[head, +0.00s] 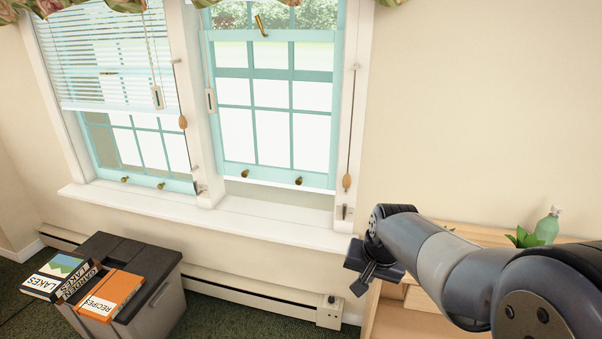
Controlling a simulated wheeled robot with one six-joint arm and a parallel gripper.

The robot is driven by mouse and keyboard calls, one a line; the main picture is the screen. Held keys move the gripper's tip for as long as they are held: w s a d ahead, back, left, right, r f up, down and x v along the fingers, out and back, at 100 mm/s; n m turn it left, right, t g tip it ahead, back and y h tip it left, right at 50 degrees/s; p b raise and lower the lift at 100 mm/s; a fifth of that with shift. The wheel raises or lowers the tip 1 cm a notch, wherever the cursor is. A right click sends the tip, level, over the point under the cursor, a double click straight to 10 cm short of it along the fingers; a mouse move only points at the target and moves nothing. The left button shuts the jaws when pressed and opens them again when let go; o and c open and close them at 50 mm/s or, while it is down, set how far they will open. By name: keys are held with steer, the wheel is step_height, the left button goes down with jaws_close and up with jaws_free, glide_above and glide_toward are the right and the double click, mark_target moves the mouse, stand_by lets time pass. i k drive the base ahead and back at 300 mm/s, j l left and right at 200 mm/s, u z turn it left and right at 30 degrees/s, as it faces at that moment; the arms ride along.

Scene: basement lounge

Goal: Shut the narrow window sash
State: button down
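Two teal sash windows stand side by side in white frames. The right window's lower sash (262,180) has two brass knobs on its bottom rail, and a pale strip shows between that rail and the white sill (268,222). The left window's lower sash (143,182) also has two knobs and sits behind a partly lowered blind. I cannot tell for certain which sash is the narrow one. My gripper (362,272) is dark and hangs below and right of the sill's right end, apart from both sashes. Its fingers are too unclear to show whether they are open.
A white blind (100,58) covers the left window's upper part. Cords with wooden tassels (347,181) hang beside the windows. A grey bin (160,290) with books on top stands below left. A wooden shelf (478,234) with a green bottle (547,228) stands at right, behind my arm.

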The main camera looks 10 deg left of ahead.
mark_target(283, 175)
steer(key=i+j+z, duration=0.35)
steer(key=i+j, duration=1.45)
steer(key=i, duration=0.05)
